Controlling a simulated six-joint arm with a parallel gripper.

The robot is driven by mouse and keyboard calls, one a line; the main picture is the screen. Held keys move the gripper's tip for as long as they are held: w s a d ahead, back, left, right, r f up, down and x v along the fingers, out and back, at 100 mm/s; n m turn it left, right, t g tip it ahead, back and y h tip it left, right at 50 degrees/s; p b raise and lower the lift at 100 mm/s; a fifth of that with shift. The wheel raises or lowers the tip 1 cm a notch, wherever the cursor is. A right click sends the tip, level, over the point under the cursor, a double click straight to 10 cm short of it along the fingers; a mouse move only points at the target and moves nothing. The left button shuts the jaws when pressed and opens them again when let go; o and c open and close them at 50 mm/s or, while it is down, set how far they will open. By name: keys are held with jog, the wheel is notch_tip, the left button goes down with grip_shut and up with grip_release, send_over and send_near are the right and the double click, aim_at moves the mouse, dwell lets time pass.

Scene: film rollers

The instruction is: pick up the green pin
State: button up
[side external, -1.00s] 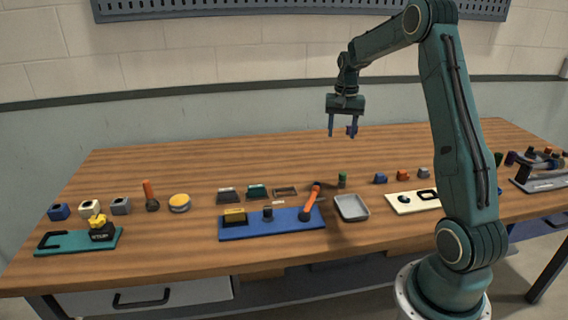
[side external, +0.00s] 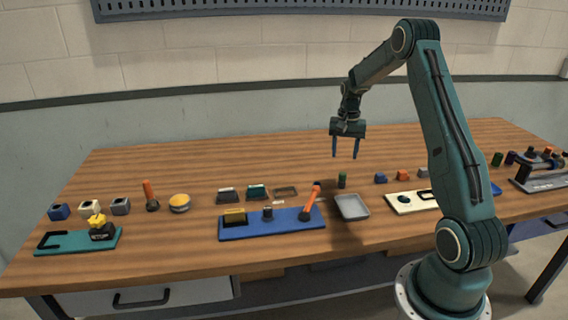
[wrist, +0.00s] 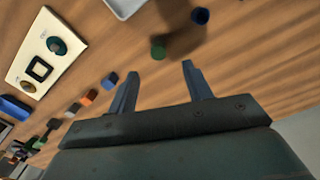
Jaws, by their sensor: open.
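The green pin (side external: 342,180) is a small dark green cylinder standing upright on the wooden table, just behind the grey tray. In the wrist view the pin (wrist: 158,50) shows beyond the fingertips, between their lines and closer to the left finger. My gripper (side external: 345,156) is above the pin, pointing down, with its two blue fingers apart and nothing between them. A clear gap shows between the fingertips and the pin. In the wrist view the open gripper (wrist: 160,70) does not cover the pin.
The grey tray (side external: 352,207) lies in front of the pin. A blue board (side external: 250,228) with an orange lever (side external: 310,203) is to the left. Small blocks (side external: 403,175) and a cream board (side external: 400,206) are right.

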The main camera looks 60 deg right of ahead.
aim_at(343, 173)
jog(key=shift+f, duration=1.45)
jog(key=shift+s+d+f, duration=0.1)
jog(key=shift+s+f, duration=0.05)
jog(key=shift+f, duration=2.45)
jog(key=c, duration=1.1)
